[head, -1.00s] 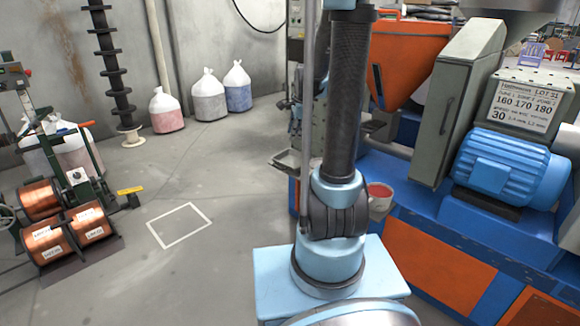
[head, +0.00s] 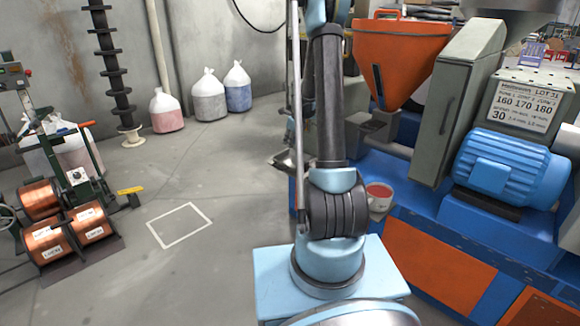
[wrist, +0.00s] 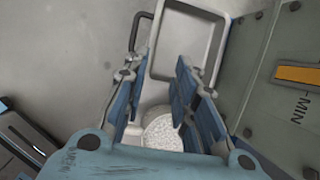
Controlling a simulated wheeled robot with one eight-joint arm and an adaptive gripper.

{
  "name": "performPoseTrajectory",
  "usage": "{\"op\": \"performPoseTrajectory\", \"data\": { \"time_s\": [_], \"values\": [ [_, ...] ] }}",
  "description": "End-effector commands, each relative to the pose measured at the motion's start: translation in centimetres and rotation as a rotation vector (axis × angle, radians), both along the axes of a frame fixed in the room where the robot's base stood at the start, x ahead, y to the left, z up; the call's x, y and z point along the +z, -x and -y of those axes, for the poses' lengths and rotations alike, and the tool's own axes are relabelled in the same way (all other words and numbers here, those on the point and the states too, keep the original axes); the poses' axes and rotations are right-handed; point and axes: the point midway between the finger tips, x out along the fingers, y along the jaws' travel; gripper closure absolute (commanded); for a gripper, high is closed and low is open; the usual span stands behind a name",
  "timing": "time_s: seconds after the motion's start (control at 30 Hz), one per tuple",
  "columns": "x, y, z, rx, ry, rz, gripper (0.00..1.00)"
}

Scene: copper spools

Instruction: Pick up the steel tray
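The steel tray (wrist: 188,42) is a shallow grey rectangle with a raised rim and a dark bar handle on its left side, at the top of the wrist view. In the head view only a small part of the tray (head: 283,160) shows beside my arm. My gripper (wrist: 155,82) is open, with its blue-padded fingers spread apart near the tray's near edge. Nothing is visibly gripped. A round white patch of granules (wrist: 163,132) shows between the fingers; I cannot tell what holds it. The gripper cannot be made out in the head view.
A blue machine with an orange hopper (head: 400,48) and blue motor (head: 512,167) stands at right. A cup with red contents (head: 379,196) sits beside my arm. Copper spools (head: 62,232) are at left, sacks (head: 210,97) behind.

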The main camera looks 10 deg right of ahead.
Motion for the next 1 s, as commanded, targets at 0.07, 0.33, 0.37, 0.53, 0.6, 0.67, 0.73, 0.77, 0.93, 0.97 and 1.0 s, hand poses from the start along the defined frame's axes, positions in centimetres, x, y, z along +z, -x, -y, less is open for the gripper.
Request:
{"op": "performPoseTrajectory", "data": {
  "time_s": [0.07, 0.33, 0.37, 0.53, 0.6, 0.67, 0.73, 0.77, 0.93, 0.97, 1.0],
  "values": [
    [-0.8, -0.4, -0.2, 0.001, 0.000, 0.000, 0.74],
    [-4.0, -1.6, -0.6, 0.002, 0.001, 0.000, 0.74],
    [-4.3, -1.8, -0.7, 0.002, 0.001, 0.000, 0.74],
    [-6.3, -2.5, -1.0, 0.002, 0.001, 0.000, 0.74],
    [-7.1, -2.9, -1.2, 0.002, 0.001, 0.000, 0.74],
    [-7.8, -3.1, -1.3, 0.003, 0.001, 0.000, 0.74],
    [-8.6, -3.5, -1.4, 0.003, 0.001, 0.000, 0.74],
    [-8.9, -3.6, -1.5, 0.003, 0.001, 0.000, 0.74],
    [-10.2, -4.1, -1.7, 0.003, 0.001, 0.000, 0.74],
    [-10.3, -4.1, -1.7, 0.003, 0.001, 0.000, 0.74],
    [-10.4, -4.2, -1.7, 0.003, 0.001, 0.000, 0.74]
  ]
}}
